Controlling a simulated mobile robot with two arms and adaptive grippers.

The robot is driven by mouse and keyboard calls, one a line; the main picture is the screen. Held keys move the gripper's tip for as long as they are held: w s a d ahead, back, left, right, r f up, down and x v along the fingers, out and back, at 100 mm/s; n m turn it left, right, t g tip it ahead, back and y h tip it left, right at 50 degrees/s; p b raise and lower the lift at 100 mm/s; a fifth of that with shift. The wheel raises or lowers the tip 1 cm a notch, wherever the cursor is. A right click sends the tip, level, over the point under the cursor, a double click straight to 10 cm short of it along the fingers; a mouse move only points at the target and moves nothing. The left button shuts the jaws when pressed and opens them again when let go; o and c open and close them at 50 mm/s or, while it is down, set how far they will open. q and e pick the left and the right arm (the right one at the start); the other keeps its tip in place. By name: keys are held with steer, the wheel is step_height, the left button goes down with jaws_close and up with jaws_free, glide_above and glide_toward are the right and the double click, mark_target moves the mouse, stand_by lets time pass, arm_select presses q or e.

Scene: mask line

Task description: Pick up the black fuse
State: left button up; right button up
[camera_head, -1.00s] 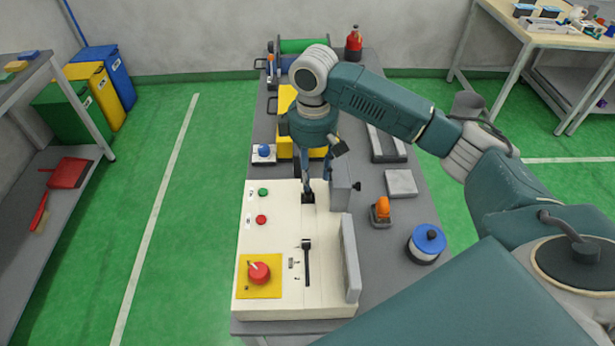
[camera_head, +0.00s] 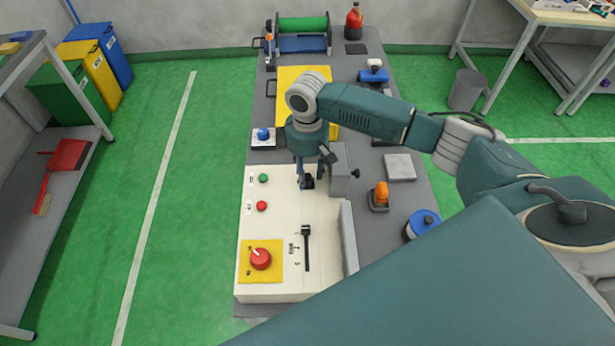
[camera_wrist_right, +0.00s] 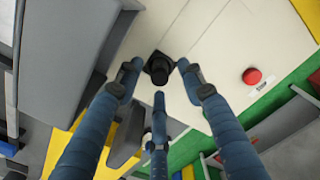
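The black fuse (camera_head: 308,182) stands on the far part of the white panel (camera_head: 278,210), below my right gripper (camera_head: 305,174). In the right wrist view the black fuse (camera_wrist_right: 157,68) sits on a dark square base, with the blue fingertips of my right gripper (camera_wrist_right: 157,76) spread around it. The fingers are open, and gaps show between them and the fuse. Whether any fingertip touches it cannot be told. The fingers partly cover the fuse in the head view. My left gripper is not in view.
Green button (camera_head: 263,178), red button (camera_head: 261,206), red rotary switch (camera_head: 260,259) and black lever (camera_head: 306,248) are on the panel. A raised grey box (camera_head: 341,172) stands close right of the fuse. An orange-topped item (camera_head: 380,195) is farther right.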

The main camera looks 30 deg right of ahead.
steer(key=shift+f, duration=0.85)
jaws_close()
